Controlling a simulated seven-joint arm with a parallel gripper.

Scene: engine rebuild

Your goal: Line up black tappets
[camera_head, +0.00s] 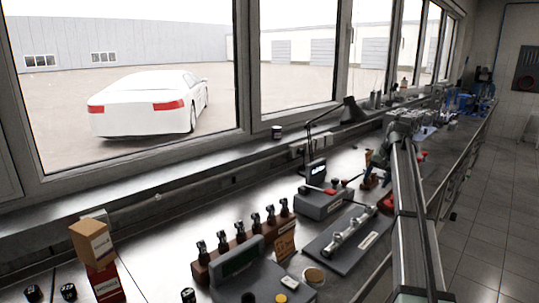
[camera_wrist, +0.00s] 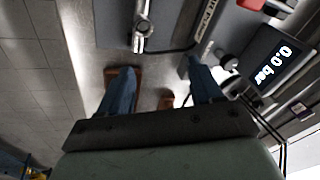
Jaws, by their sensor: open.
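Small black cylinders that look like the tappets stand at the front left of the bench in the head view: one (camera_head: 68,292), another (camera_head: 33,294), and a third (camera_head: 188,296) farther right at the lower edge. Another dark cylinder (camera_head: 277,131) stands on the window ledge; I cannot tell if it is a tappet. My gripper (camera_wrist: 162,66) shows in the wrist view with its two blue fingers apart and nothing between them. It is over the right part of the bench, far from the black cylinders at the front left.
A brown rack (camera_head: 232,254) holds several dark upright parts mid-bench. A grey plate (camera_head: 345,246) with a metal shaft lies to its right. A pressure display (camera_wrist: 277,66) reads 0.0 bar. Cardboard boxes (camera_head: 92,242) stand at the left. The bench behind the rack is mostly clear.

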